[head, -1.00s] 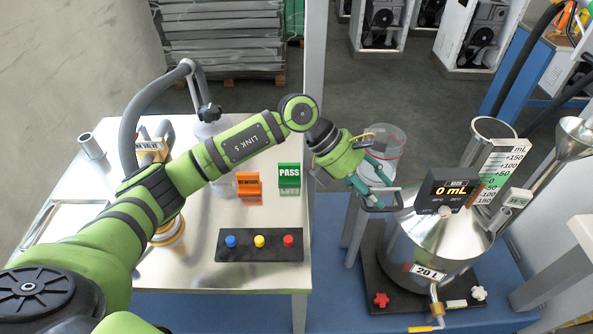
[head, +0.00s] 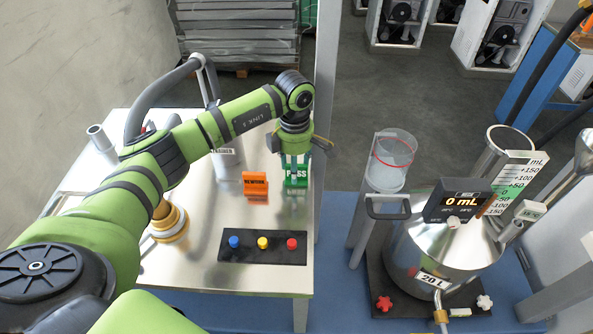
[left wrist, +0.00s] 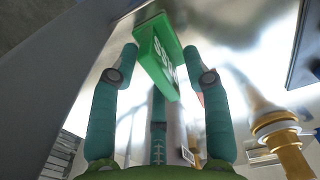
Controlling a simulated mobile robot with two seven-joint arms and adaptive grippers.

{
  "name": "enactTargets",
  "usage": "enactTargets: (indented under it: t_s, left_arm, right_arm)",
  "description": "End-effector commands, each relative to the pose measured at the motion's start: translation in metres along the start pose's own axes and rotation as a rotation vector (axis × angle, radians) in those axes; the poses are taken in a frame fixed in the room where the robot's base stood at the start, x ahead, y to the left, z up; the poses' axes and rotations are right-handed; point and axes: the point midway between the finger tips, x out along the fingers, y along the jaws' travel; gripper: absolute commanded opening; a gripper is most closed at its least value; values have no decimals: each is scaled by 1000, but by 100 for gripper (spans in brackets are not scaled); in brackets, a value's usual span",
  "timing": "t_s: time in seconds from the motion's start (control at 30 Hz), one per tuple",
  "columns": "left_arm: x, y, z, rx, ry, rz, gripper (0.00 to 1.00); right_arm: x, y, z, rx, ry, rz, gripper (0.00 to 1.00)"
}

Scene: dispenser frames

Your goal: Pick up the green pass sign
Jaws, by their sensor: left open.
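The green PASS sign (head: 295,181) stands on the metal table, near its right edge, beside the orange REWORK sign (head: 255,187). My left gripper (head: 294,168) is right above and in front of it, pointing down, and hides part of its lettering. In the left wrist view the sign (left wrist: 160,55) shows between and beyond the tips of the teal fingers (left wrist: 166,65). The fingers are spread, with a visible gap between each finger and the sign. My right gripper is in neither view.
A black panel (head: 240,256) with blue, yellow and red buttons lies at the table's front. A brass-coloured fitting (head: 170,225) stands left of it. Right of the table are a clear container (head: 392,160) and a steel vessel (head: 440,247) with a display reading 0 mL. A grey post (head: 325,90) rises close behind the gripper.

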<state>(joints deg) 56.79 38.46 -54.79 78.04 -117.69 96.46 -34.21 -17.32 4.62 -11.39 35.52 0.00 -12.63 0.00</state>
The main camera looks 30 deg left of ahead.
Motion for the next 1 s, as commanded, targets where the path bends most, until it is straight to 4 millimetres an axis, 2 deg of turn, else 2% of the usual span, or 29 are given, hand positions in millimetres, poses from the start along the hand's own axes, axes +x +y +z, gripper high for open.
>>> enactTargets:
  t_s: [0.23, 0.27, 0.3, 0.37, 0.77, 1.0]
  left_arm:
    - [3, 0, 0, 0, -1, 1, 48]
    - [3, 0, 0, 0, -1, 1, 40]
    - [2, 0, 0, 0, -1, 1, 24]
    - [2, 0, 0, 0, -1, 1, 0]
    - [1, 0, 0, 0, -2, 2, 0]
    - [-12, 1, -2, -3, -2, 3, 0]
  right_arm:
    - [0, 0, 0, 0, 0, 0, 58]
    - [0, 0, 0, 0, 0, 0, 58]
    - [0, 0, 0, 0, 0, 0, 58]
    - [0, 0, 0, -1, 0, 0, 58]
    - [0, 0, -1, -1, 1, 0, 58]
    - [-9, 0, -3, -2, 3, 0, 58]
